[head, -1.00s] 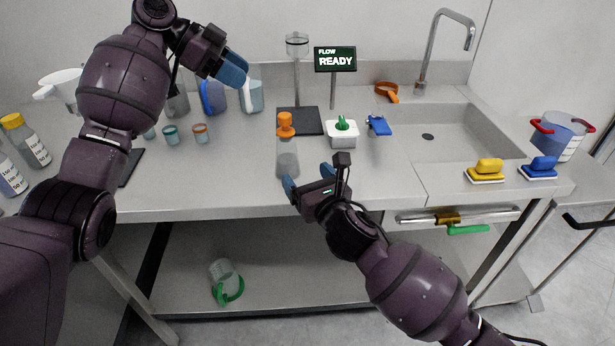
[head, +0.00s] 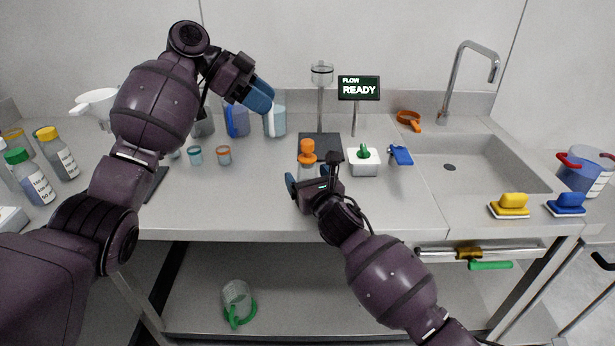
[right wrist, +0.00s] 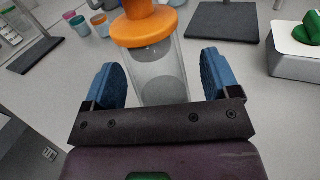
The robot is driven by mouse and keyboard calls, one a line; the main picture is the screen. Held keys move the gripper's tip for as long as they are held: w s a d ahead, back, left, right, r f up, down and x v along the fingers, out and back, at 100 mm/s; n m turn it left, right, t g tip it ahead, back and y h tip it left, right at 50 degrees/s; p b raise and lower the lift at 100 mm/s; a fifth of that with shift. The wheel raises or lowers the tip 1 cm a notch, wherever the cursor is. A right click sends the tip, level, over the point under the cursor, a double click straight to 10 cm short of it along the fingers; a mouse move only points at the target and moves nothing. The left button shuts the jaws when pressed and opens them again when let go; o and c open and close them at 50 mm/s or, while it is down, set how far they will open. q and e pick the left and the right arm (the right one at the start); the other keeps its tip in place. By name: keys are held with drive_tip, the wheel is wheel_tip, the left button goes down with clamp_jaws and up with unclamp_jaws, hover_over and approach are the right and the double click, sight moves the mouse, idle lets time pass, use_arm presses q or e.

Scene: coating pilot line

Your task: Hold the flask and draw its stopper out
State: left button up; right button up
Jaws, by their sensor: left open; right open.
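The flask is clear, with an orange stopper (head: 307,151) seated in its top, and stands upright on the bench. In the right wrist view its glass body (right wrist: 158,78) is between my right gripper's two blue fingers, with gaps on both sides, and the stopper (right wrist: 145,25) is at the top edge. My right gripper (head: 307,183) is open and hides most of the flask in the head view. My left gripper (head: 261,95) is open and empty, raised above the bench to the left of the stopper.
A dark pad (head: 320,140) with a stand is behind the flask. A white box with a green knob (head: 364,161) and a blue clip (head: 400,156) lie to the right, before the sink (head: 470,170). Small cups (head: 224,155) and jugs (head: 275,120) stand to the left.

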drive_tip(key=shift+w+a, duration=0.1)
drive_tip(key=shift+w, duration=0.05)
drive_tip(key=c, duration=1.1)
